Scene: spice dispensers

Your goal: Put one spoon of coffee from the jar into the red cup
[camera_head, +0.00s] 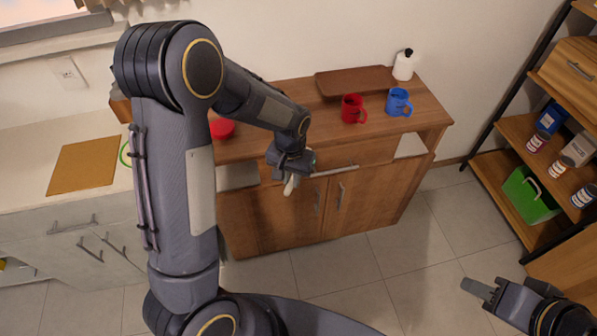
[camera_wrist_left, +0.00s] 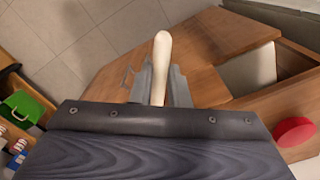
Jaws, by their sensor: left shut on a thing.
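The red cup (camera_head: 353,109) stands upright on the wooden cabinet top, left of a blue cup (camera_head: 398,102). My left gripper (camera_head: 290,174) is in front of the cabinet's front edge, left of and lower than the red cup. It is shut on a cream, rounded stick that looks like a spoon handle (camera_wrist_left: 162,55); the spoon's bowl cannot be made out. A round red lid (camera_head: 222,128), perhaps the jar's, is on the left of the cabinet top, partly behind my arm; it also shows in the left wrist view (camera_wrist_left: 295,131). My right gripper (camera_head: 480,290) is low at the right, apart from everything.
A brown board (camera_head: 354,82) lies at the back of the cabinet top, with a white bottle (camera_head: 403,66) at its right. A shelf at the right holds several jars and a green crate (camera_head: 530,196). The front middle of the cabinet top looks clear.

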